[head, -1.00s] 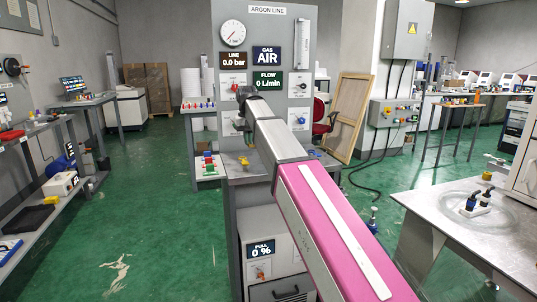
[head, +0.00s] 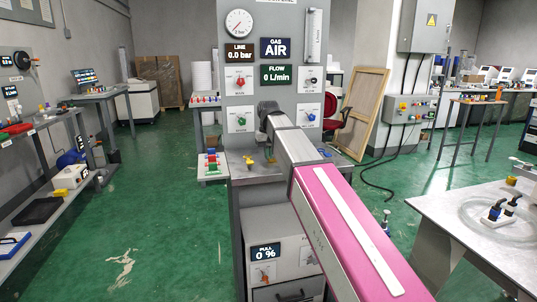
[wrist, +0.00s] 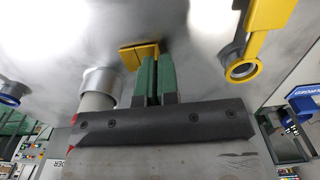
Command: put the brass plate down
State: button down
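In the wrist view, the brass plate (wrist: 138,53) is a small yellow piece at the tips of my gripper (wrist: 156,62). The two green fingers are close together with a thin gap, and appear closed on the plate. A grey metal surface lies beyond it; I cannot tell whether the plate touches it. In the head view, my arm reaches to the counter (head: 240,170) of the gas panel, and its own links largely hide the gripper. A small yellow piece (head: 247,160) shows on the counter left of the arm.
In the wrist view, a grey cylinder (wrist: 98,88) stands close left of the fingers, and a yellow part with a ring (wrist: 243,68) is at the right. The gas panel (head: 255,100) rises behind the counter. A metal table (head: 470,215) stands at the right.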

jog(key=shift+f, duration=0.1)
jog(key=c, duration=1.4)
grip_release()
jog(key=shift+o, duration=0.2)
jog(key=shift+o, duration=0.7)
notch_tip(320, 180, up, 7)
jog(key=shift+r, duration=0.15)
notch_tip(320, 180, up, 3)
jog(key=s+d+y, duration=0.2)
send_over(272, 161)
jog(key=shift+n+t, duration=0.3)
jog(key=shift+n, duration=0.1)
notch_tip(272, 161, down, 5)
jog(key=shift+a+f, duration=0.1)
jog(key=shift+w+a+f, duration=0.15)
jog(key=shift+f, duration=0.7)
jog(key=shift+w+a+f, duration=0.1)
jog(key=shift+a+f, duration=0.1)
jog(key=shift+f, duration=0.65)
jog(key=shift+w+a+f, duration=0.15)
jog(key=shift+f, duration=0.7)
